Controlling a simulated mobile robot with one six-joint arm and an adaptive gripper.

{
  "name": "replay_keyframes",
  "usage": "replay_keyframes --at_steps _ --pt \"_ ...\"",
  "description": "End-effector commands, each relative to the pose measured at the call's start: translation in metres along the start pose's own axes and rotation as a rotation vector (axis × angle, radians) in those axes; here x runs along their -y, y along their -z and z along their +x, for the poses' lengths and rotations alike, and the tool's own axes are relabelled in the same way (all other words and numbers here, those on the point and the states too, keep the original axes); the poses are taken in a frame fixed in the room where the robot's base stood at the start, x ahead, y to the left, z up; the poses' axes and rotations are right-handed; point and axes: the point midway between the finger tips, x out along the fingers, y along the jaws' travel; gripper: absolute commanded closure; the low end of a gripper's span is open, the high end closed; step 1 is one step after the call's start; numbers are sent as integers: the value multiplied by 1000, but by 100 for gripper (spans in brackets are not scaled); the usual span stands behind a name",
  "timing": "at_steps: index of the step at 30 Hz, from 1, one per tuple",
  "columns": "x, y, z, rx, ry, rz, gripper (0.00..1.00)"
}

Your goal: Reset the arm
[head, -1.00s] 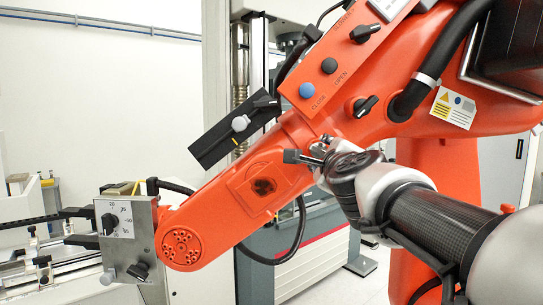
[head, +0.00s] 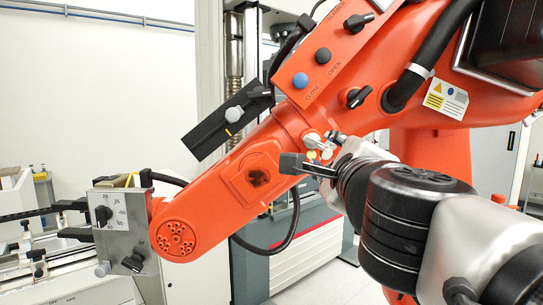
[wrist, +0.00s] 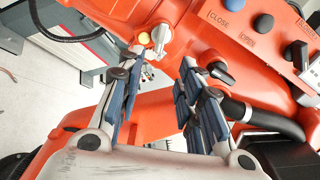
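The orange arm (head: 205,205) slants across the head view, with a control panel on its upper link. The panel carries a blue button (head: 300,80) beside the label CLOSE and a dark button (head: 323,55) beside OPEN. A black knob (head: 358,97) sits below them. My gripper (wrist: 158,70) is open and empty in the wrist view, its two blue-padded fingers spread. A white lever-like knob (wrist: 160,37) and a small yellow light or button (wrist: 143,38) on the orange arm show beyond the fingers. In the head view my gripper is partly hidden by my wrist.
A grey dial box (head: 120,225) is at the orange arm's left end. A black bar with a light knob (head: 232,115) stands off its upper side. A black hose (head: 435,55) runs along the upper link. Floor (head: 325,280) shows below.

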Motion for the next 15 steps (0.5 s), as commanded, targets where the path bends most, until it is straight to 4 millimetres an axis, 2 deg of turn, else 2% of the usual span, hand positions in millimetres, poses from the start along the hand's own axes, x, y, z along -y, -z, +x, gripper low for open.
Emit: replay_keyframes --at_steps 7,10,13,14,15 --pt "-1 -1 0 6 -3 -13 67" --pt "-11 -7 -5 48 -22 -109 67" --pt "-39 -18 -17 141 -78 -323 67" --pt "-52 -20 -23 177 -104 -407 67" --pt "-72 -22 -32 228 -147 -528 67"
